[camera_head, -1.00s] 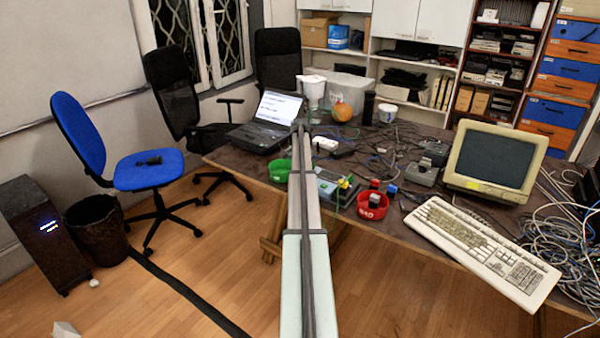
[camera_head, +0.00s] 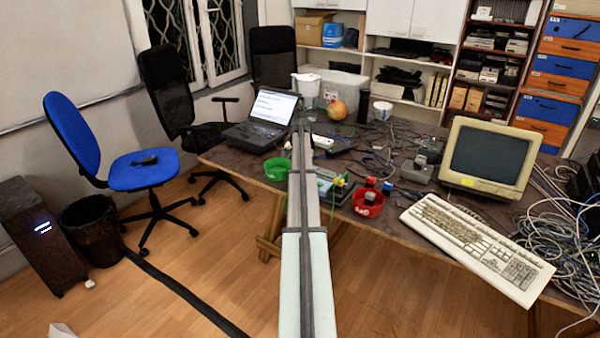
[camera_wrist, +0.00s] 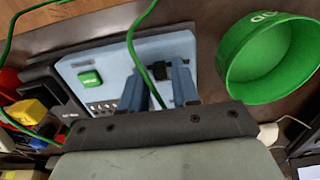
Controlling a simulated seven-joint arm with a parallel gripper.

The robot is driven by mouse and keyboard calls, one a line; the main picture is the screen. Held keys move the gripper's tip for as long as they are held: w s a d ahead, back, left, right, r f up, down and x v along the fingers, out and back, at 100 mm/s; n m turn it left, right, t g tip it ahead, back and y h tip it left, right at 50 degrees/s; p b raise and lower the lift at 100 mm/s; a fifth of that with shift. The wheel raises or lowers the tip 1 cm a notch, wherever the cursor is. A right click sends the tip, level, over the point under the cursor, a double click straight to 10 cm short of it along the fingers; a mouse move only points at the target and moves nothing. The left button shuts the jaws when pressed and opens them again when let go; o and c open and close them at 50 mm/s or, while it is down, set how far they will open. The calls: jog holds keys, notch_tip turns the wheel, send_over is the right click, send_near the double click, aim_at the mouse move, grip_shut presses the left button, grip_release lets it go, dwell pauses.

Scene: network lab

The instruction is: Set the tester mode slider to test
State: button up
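The tester is a light blue box, and its blue face (camera_wrist: 105,62) fills the middle of the wrist view. It has a green label (camera_wrist: 90,78) and a row of small ports. A small black slider knob (camera_wrist: 158,71) sits on the face. My gripper (camera_wrist: 160,80) is over the face with its two blue-grey fingers apart, one on each side of the knob. I cannot tell whether either finger touches it. Slider markings are not readable. In the head view the tester (camera_head: 324,185) is partly hidden behind my arm, and my gripper is not clearly visible.
A green bowl (camera_wrist: 228,62) stands close right of the tester. A green cable (camera_wrist: 133,45) crosses over the tester face. A yellow connector (camera_wrist: 27,112) lies to the left. In the head view a red bowl (camera_head: 368,207), keyboard (camera_head: 475,245) and laptop (camera_head: 262,130) share the table.

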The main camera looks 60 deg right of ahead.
jog(key=shift+o, duration=0.9)
jog(key=shift+r, duration=0.1)
notch_tip(320, 180, up, 14)
jog(key=shift+f, duration=0.2)
jog(key=shift+n, duration=0.3)
